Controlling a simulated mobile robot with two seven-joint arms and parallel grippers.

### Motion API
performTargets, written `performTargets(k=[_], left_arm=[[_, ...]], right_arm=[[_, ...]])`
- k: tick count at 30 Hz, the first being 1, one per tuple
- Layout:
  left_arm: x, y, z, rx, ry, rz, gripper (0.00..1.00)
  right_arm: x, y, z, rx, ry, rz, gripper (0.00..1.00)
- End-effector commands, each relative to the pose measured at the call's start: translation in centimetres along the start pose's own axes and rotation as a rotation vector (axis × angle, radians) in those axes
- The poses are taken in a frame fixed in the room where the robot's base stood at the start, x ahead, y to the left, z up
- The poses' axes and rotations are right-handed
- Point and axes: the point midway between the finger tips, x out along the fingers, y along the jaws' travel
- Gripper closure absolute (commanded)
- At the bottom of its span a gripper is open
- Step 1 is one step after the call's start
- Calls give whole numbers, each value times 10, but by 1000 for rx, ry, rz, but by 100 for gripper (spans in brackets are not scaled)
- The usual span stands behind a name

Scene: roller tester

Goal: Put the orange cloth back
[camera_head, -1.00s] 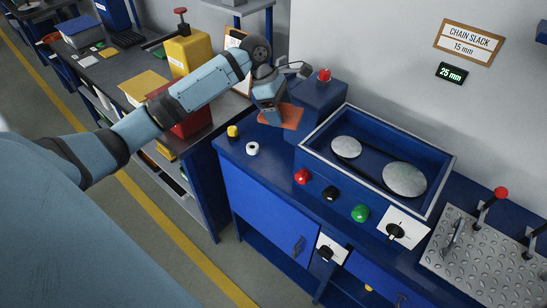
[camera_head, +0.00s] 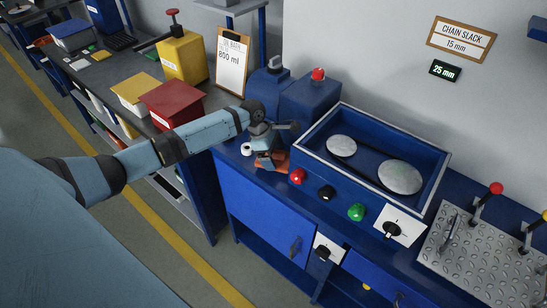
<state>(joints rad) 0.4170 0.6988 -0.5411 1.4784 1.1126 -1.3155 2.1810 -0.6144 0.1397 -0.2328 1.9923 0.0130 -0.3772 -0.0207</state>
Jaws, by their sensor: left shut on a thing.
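The orange cloth (camera_head: 282,167) is at the front part of the blue bench top, just left of the red button. My left gripper (camera_head: 267,164) is shut on it from above and hides part of it. I cannot tell whether the cloth touches the bench. My right gripper is not in view.
A white roll (camera_head: 246,149) stands close left of my gripper. A blue box with a red button (camera_head: 318,75) stands behind, and the blue tester tray (camera_head: 373,106) with two discs is to the right. Red (camera_head: 172,105) and yellow (camera_head: 183,57) containers stand on the left bench.

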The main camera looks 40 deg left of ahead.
Motion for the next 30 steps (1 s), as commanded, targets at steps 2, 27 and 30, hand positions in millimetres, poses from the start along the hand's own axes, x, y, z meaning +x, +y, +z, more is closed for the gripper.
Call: performTargets(k=[2, 27, 30], left_arm=[[11, 0, -4, -1, 1, -1, 38], [5, 0, -6, 0, 0, 2, 0], [-12, 0, -5, 0, 0, 2, 0]], right_arm=[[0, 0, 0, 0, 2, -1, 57], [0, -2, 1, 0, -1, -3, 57], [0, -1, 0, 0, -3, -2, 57]])
